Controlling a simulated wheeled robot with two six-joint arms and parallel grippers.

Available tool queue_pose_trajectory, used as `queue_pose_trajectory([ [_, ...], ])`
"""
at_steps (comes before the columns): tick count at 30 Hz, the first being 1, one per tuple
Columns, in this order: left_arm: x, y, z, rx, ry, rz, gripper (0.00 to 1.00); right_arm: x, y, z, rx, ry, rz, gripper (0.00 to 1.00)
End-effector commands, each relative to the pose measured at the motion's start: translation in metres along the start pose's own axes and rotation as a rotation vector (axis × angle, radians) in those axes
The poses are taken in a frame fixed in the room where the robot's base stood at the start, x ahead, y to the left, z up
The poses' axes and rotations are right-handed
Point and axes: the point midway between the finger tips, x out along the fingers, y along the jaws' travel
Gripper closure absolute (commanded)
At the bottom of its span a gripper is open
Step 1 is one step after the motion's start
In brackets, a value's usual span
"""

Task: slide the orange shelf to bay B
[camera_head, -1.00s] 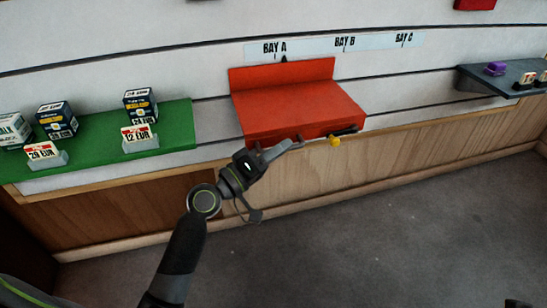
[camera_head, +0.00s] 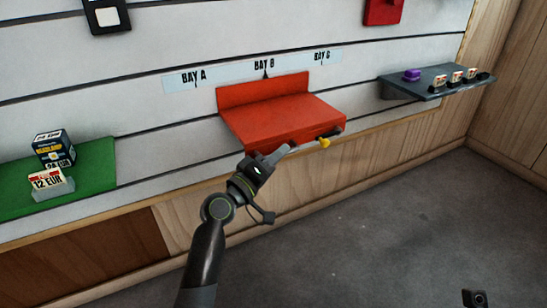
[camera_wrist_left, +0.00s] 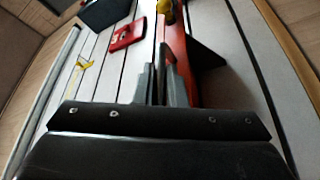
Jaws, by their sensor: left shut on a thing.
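The orange shelf (camera_head: 280,118), red-orange with a raised back, is on the slatted wall. A black pointer (camera_head: 265,75) at its back top edge sits right under the BAY B label (camera_head: 264,65). BAY A (camera_head: 194,77) is to the left and BAY C (camera_head: 321,57) to the right. My left gripper (camera_head: 283,151) is shut at the shelf's front edge, left of a yellow knob (camera_head: 324,142). In the left wrist view its fingers (camera_wrist_left: 162,75) are either side of the shelf's edge (camera_wrist_left: 177,42); the exact contact is hidden.
A green shelf (camera_head: 95,165) with a box and a 12 EUR tag is at left. A grey shelf (camera_head: 430,84) with a purple item (camera_head: 411,75) and several small items is at right. Bare wall lies on both sides of the orange shelf. The grey floor (camera_head: 380,230) is clear.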

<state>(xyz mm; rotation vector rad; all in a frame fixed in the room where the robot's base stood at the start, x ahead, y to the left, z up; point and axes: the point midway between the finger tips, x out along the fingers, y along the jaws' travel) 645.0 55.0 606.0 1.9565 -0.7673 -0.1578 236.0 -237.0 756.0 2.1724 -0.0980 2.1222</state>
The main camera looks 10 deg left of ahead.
Motion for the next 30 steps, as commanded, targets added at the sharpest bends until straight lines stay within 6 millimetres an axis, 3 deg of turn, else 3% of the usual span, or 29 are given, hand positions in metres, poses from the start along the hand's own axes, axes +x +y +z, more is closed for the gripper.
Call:
queue_pose_trajectory([
  [7, 0.000, 0.000, 0.000, 0.000, 0.000, 0.000, 1.00, 0.000, 0.000, 0.000, 0.000, 0.000, 0.001, 1.00],
  [8, 0.000, 0.000, 0.000, 0.000, 0.000, 0.000, 0.87, 0.000, 0.000, 0.000, 0.000, 0.000, 0.001, 1.00],
  [12, 0.000, 0.000, 0.000, 0.000, 0.000, 0.000, 0.68, 0.000, 0.000, 0.000, 0.000, 0.000, 0.002, 1.00],
  [23, -0.004, 0.000, -0.001, 0.000, 0.001, -0.001, 0.67, 0.001, 0.000, 0.000, 0.001, 0.000, 0.002, 1.00],
  [30, -0.040, 0.000, -0.001, 0.001, 0.001, -0.004, 0.67, 0.008, 0.001, 0.000, 0.009, 0.000, 0.005, 1.00],
])
